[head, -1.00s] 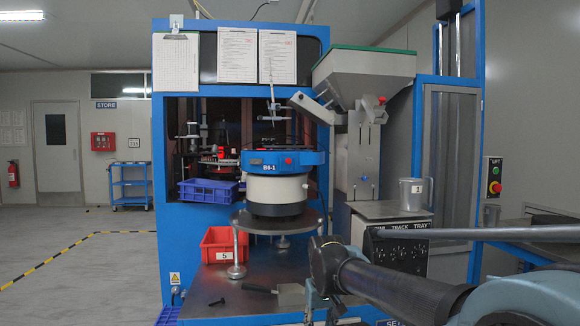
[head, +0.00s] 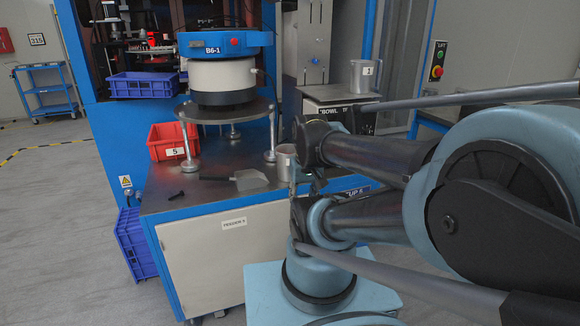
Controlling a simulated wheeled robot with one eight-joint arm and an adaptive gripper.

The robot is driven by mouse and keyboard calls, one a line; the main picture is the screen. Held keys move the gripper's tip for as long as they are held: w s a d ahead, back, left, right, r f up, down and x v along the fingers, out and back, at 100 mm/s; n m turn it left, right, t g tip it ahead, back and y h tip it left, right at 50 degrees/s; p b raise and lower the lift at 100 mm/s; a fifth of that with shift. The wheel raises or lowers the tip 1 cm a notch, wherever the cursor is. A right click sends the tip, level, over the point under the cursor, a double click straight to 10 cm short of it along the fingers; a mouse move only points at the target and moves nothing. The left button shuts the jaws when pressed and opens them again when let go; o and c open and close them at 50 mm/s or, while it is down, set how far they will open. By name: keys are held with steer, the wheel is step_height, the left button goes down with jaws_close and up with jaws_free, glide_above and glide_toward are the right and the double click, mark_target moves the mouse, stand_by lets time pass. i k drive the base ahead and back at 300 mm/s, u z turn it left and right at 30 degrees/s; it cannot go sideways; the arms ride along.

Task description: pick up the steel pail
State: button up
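A grey steel jug-like vessel with a side handle and a numbered label (head: 364,76) stands upright on top of the control box at the back right. A second, smaller grey metal cup (head: 286,160) stands at the right part of the dark worktop, partly covered by my arm. I cannot tell which of the two is the steel pail. My arm reaches in from the right, and its far end is beside the smaller cup in the picture. The fingers of my gripper do not show clearly, so contact and opening cannot be told.
The dark worktop (head: 215,192) holds a red bin (head: 163,146) marked 5, a grey scoop (head: 249,180) and a small black part (head: 175,196). A round feeder bowl (head: 224,74) stands on a legged plate. A blue crate (head: 134,245) sits on the floor at left.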

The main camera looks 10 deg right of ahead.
mark_target(288, 163)
steer(key=z, duration=2.5)
steer(key=k, duration=1.35)
steer(key=u, duration=1.6)
